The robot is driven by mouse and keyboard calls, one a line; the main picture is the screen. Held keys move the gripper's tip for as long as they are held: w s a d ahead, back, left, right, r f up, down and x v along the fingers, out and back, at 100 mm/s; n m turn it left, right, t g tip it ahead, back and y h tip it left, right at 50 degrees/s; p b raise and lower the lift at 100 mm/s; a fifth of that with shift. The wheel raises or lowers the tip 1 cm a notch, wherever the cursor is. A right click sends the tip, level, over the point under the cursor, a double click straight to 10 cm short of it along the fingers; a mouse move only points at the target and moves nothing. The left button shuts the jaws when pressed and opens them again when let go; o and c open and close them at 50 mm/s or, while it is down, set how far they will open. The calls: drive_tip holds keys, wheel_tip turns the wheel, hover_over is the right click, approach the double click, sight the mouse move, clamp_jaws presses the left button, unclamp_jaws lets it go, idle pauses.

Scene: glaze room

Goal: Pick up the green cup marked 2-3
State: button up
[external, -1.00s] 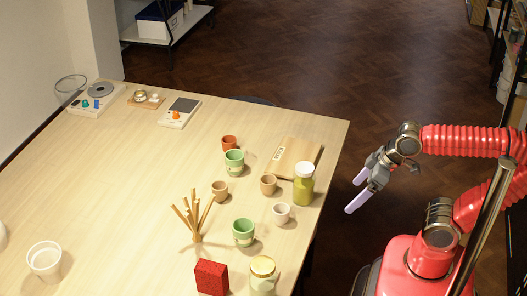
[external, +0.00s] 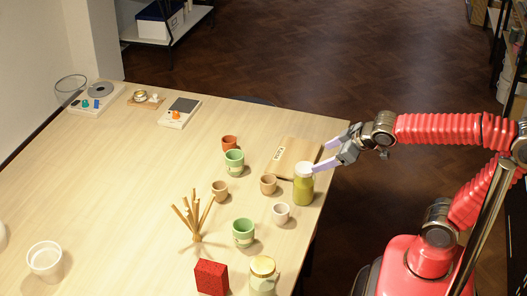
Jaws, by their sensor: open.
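Two green cups stand upright on the table. One green cup (external: 234,163) is farther back, next to an orange-red cup. The other green cup (external: 243,233) is nearer, left of a small white cup. Their markings are too small to read, so I cannot tell which is 2-3. My gripper (external: 325,158) is open and empty at the table's right edge, by the lidded green jar. Its light purple fingers point left, apart from both green cups.
A green jar (external: 303,186) and a wooden board (external: 296,156) lie near my gripper. Tan cups (external: 268,185) (external: 220,191), a white cup (external: 281,213), a stick rack (external: 195,220), a red box (external: 211,278) and another jar (external: 262,275) surround the green cups. The table's left middle is clear.

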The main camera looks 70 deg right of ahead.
drive_tip(key=w+d+r+n+t, duration=0.15)
drive_tip(key=w+d, duration=0.25)
drive_tip(key=w, duration=0.4)
drive_tip(key=w+d+t, duration=0.3)
drive_tip(key=w+d, duration=0.2)
drive_tip(key=w, duration=0.3)
drive_tip(key=n+y, duration=0.4)
drive_tip(key=y, duration=0.3)
approach(235, 164)
drive_tip(key=d, duration=0.1)
drive_tip(key=s+d+r, duration=0.1)
drive_tip(key=d, duration=0.2)
drive_tip(key=shift+s+d+r, duration=0.25)
drive_tip(key=shift+s+r, duration=0.05)
drive_tip(key=shift+s, duration=0.05)
drive_tip(key=shift+w+a, duration=0.1)
drive_tip(key=shift+x, duration=4.25)
drive_tip(key=shift+a, duration=0.1)
